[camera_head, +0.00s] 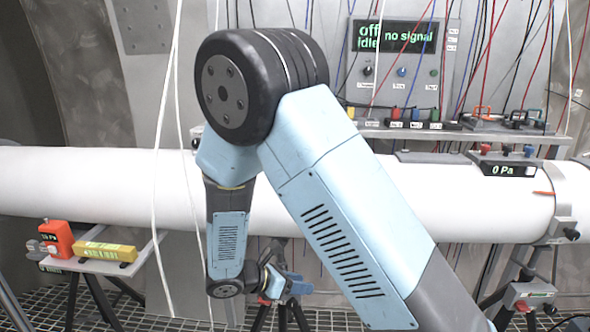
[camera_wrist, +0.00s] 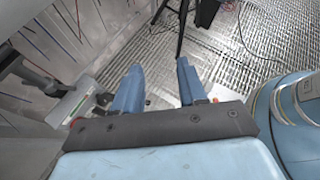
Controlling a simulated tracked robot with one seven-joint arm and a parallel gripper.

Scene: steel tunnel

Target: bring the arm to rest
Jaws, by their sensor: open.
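My arm, light blue and dark grey, is folded up across the middle of the head view. My gripper shows in the wrist view (camera_wrist: 160,85), with two blue fingers apart and nothing between them. Beyond the fingertips are a dark stand leg and the grated floor. In the head view the arm's lower end hangs in front of the white pipe, and I cannot make out the fingers clearly there.
A white pipe (camera_head: 90,190) runs across the tunnel. A control panel (camera_head: 405,65) reads "off idle no signal". A small shelf at left holds an orange device (camera_head: 57,239) and a yellow block (camera_head: 105,252). Cables hang around. Grated floor (camera_wrist: 235,62) lies below.

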